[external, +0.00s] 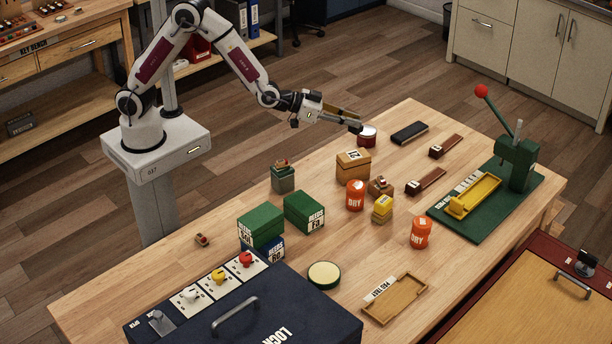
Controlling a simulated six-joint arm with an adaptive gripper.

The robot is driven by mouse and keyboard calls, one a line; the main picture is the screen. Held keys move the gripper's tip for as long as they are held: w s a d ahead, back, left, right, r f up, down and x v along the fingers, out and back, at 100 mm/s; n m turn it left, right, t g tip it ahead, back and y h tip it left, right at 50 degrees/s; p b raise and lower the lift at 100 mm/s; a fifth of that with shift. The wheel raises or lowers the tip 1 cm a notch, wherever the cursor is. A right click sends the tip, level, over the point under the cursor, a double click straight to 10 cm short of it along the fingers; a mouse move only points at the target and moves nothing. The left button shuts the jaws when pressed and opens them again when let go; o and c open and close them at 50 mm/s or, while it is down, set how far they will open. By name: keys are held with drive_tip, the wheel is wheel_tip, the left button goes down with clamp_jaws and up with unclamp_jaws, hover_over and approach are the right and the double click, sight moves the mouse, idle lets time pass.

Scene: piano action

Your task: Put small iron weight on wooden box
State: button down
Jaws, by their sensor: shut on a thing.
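The wooden box (353,167), light brown with a white number label, stands near the middle of the workbench. My gripper (355,125) is above the bench's far side, beyond the box and slightly to its right in the picture. It is shut on a small dark thing at its fingertips. That thing is largely hidden, and I cannot tell for sure whether it is the small iron weight. A dark red jar with a pale lid (367,136) is right beside the fingertips; I cannot tell whether they touch it.
Orange tins (355,196), a yellow box (382,210) and green boxes (304,211) crowd the area in front of the wooden box. Dark and brown blocks (410,132) lie to the right. A green lever press (515,165) stands at the far right. The left bench edge is mostly clear.

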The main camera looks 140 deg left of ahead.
sight(351, 132)
drive_tip(key=shift+f, duration=2.45)
drive_tip(key=shift+f, duration=1.85)
drive_tip(key=shift+f, duration=0.15)
drive_tip(key=c, duration=2)
unclamp_jaws()
drive_tip(key=shift+o, duration=0.2)
drive_tip(key=shift+s+d+r, duration=0.35)
drive_tip(key=shift+d, duration=0.1)
drive_tip(key=v, duration=1)
drive_tip(key=shift+s+d, duration=0.3)
